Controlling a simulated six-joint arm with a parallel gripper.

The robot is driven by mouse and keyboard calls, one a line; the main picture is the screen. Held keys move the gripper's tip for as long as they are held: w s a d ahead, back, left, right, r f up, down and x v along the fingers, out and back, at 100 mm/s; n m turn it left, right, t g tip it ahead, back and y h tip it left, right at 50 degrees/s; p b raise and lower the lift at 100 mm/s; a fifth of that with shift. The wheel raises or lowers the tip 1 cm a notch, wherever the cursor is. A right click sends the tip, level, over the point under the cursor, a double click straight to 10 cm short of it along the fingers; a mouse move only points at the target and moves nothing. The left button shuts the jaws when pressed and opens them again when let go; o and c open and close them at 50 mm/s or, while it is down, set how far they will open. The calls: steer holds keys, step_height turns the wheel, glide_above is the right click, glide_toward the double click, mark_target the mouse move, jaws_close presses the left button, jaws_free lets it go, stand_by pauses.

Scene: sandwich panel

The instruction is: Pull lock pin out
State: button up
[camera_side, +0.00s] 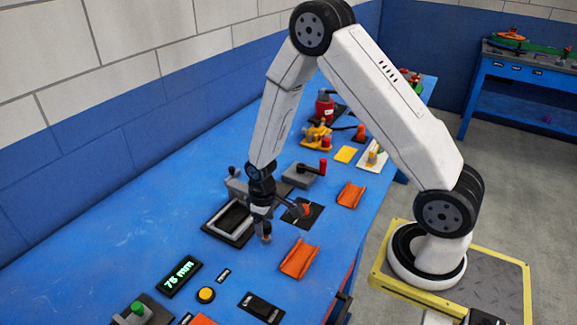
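My gripper (266,232) points down over the blue bench, at the right side of a dark square fixture with a grey frame (213,230). The gripper is small and dark here, and I cannot tell whether its fingers are open or shut. Right beside it, a red-orange knob (306,210) on a dark base plate (316,219) shows, partly behind the gripper. I cannot make out for certain which part is the lock pin. A grey block (297,175) with a red-handled lever (323,166) stands just behind.
Orange trays (300,259) (351,195) lie to the right of the gripper. In front are a display reading 75 mm (179,276), a yellow button (206,295) and a green knob (138,308). Yellow and red devices (316,136) (325,106) stand farther back. The bench's left side is clear.

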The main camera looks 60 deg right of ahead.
mark_target(265, 224)
steer(key=shift+r, duration=0.15)
steer(key=shift+r, duration=3.75)
steer(key=shift+a+r, duration=0.1)
steer(key=s+a+r+m+t, duration=0.1)
steer(key=s+a+r+t, duration=0.1)
steer(key=s+a+r, duration=0.2)
steer(key=s+r, duration=0.3)
steer(key=s, duration=0.2)
steer(key=shift+s+a+r+m+t, duration=0.15)
steer(key=shift+s+r+m+t, duration=0.15)
steer(key=shift+m, duration=0.1)
steer(key=shift+w, duration=0.1)
